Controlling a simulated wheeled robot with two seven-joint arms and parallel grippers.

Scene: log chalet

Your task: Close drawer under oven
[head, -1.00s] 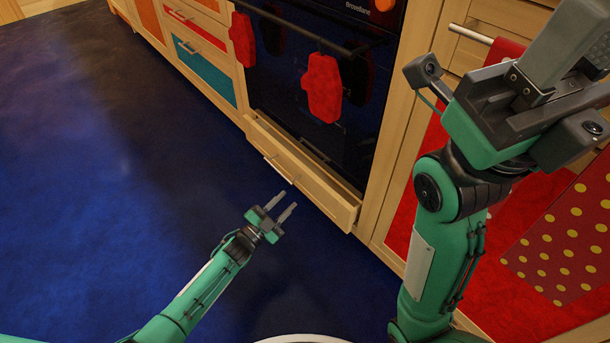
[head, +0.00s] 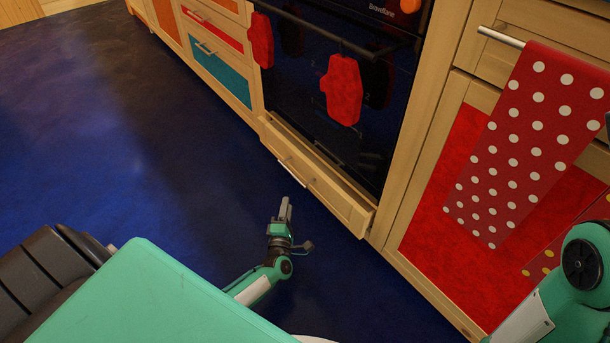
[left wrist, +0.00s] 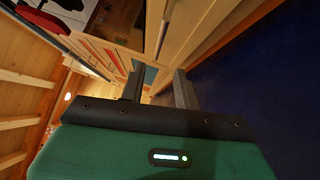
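The drawer under the oven (head: 322,184) is a low, light wooden drawer with a metal bar handle (head: 292,173). My right gripper is out of view; only part of that arm shows at lower right.
Red oven mitts (head: 342,90) hang from the oven's rail. A red dotted towel (head: 530,140) hangs from a bar on the right cabinet. Closed drawers (head: 222,72) stand to the left of the oven. The dark blue floor (head: 120,150) is clear.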

